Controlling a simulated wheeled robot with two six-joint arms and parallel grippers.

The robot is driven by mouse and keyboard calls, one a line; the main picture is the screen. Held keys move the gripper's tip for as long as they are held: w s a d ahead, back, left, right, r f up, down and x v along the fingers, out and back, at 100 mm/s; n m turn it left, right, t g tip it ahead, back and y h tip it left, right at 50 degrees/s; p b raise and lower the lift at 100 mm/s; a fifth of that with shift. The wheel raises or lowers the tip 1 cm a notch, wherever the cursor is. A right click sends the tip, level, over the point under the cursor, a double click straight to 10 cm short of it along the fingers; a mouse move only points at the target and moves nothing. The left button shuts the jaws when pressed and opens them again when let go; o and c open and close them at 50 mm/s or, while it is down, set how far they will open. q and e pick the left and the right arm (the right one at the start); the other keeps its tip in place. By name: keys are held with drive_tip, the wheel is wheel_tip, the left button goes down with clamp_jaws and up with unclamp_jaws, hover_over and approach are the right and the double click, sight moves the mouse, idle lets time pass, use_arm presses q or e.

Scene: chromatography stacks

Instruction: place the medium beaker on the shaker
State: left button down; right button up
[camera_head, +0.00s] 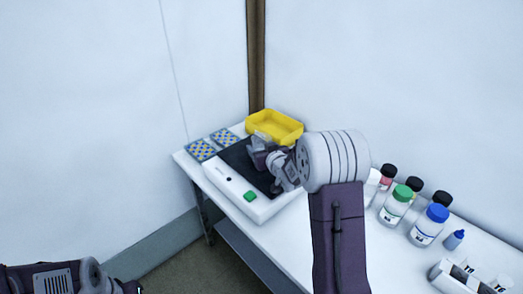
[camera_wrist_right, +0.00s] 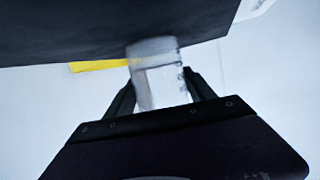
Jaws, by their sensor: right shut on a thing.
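The shaker (camera_head: 218,176) is a white box with a black top plate and a green button on its front, standing on the table. My right gripper (camera_head: 262,152) is over the black plate, seen from the side and partly hidden by its own wrist. It is shut on the clear medium beaker (camera_head: 262,138), which also shows between the fingers in the right wrist view (camera_wrist_right: 160,75). There the beaker's end lies against the dark plate (camera_wrist_right: 90,30) in the picture; whether they touch I cannot tell. My left arm shows at the lower left; its gripper is out of view.
A yellow tray (camera_head: 289,132) stands behind the shaker. Two blue racks with yellow dots (camera_head: 201,150) lie to its left. Several capped bottles (camera_head: 396,205) and a white holder (camera_head: 450,278) stand on the right of the white table (camera_head: 285,235).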

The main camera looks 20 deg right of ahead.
drive_tip(key=shift+r, duration=0.15)
drive_tip(key=shift+f, duration=0.25)
drive_tip(key=o, duration=1.7)
drive_tip(key=shift+o, duration=0.2)
